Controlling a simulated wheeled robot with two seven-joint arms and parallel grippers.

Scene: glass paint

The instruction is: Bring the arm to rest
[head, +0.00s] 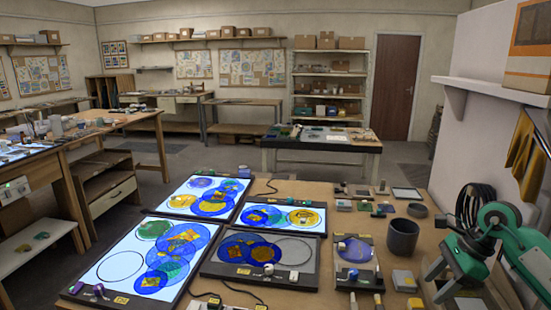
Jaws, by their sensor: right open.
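My right arm, green and grey, comes in at the right edge and bends down over the right end of the brown worktable (300,188). My right gripper (458,284) is at the lower end of this arm, low at the table's right side. It is open, and I see nothing held in it. My left gripper is not in view.
Lit panels with painted glass circles (122,267) fill the table's left half. A darker panel (302,276) lies mid-table. A small tray with a blue piece (356,254) and several blocks lie left of my right gripper. A white wall shelf (488,84) juts out above right.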

